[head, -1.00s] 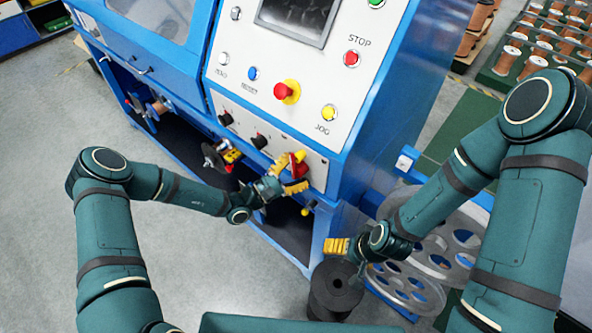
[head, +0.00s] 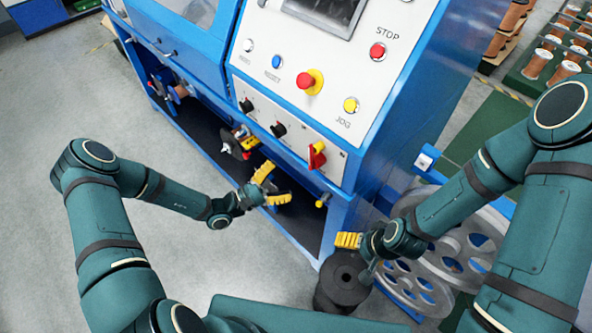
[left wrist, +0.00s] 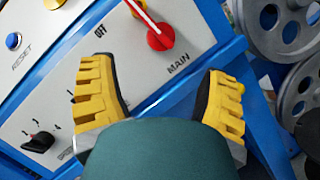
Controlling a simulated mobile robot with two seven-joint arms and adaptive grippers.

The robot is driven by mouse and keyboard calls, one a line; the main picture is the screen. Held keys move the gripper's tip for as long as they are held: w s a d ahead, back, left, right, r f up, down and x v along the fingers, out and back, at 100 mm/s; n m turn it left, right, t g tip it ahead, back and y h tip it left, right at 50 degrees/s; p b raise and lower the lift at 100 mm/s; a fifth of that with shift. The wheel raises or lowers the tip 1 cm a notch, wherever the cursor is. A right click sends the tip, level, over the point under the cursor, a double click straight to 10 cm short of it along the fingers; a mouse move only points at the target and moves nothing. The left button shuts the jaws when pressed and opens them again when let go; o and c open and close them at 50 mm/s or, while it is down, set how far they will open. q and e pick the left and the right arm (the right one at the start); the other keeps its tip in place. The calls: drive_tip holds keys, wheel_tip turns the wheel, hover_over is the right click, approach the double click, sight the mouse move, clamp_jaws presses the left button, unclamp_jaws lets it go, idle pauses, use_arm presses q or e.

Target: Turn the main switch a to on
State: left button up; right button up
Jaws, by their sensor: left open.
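The main switch is a red rotary handle (head: 317,156) on the lower white panel. In the left wrist view the red handle (left wrist: 160,36) has a white stripe slanting up and left; the words MAIN and OFF are printed nearby, and its upper end is cut off by the frame. My left gripper (head: 281,182) is open and empty, below and left of the switch, apart from it. Its two yellow fingers (left wrist: 160,78) are spread wide in the left wrist view, with the switch beyond them. My right gripper (head: 348,240) is by a black spool; its opening is unclear.
A red emergency button (head: 307,82), a yellow JOG button (head: 351,105) and black selector knobs (head: 278,129) are on the same blue machine. A black spool (head: 343,280) and grey pulley wheels (head: 452,250) stand at lower right. Open floor lies left.

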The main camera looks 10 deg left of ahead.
sight(315, 155)
use_arm(q)
drive_tip(key=shift+v, duration=0.8)
drive_tip(key=shift+w+a+r, duration=0.1)
drive_tip(key=shift+r, duration=0.05)
drive_tip(key=c, duration=0.6)
drive_tip(key=shift+w+a+r+m+y+b, duration=0.4)
drive_tip(key=shift+w+a+r+m+b, duration=0.3)
drive_tip(key=shift+a+r+m, duration=0.15)
clamp_jaws()
drive_tip(key=w+a+r+m+y+b, duration=0.1)
drive_tip(key=a+r+m+y+b, duration=0.15)
drive_tip(key=r+m, duration=0.25)
drive_tip(key=shift+n, duration=0.25)
drive_tip(key=x, duration=0.9)
drive_tip(key=shift+w+a+r, duration=0.15)
drive_tip(key=shift+w, duration=0.1)
drive_tip(key=d, duration=0.1)
drive_tip(key=s+d, duration=0.1)
drive_tip(key=shift+s+d+r, duration=0.2)
drive_tip(key=shift+d, duration=0.15)
drive_tip(key=shift+s+d, duration=0.3)
drive_tip(key=shift+d, duration=0.1)
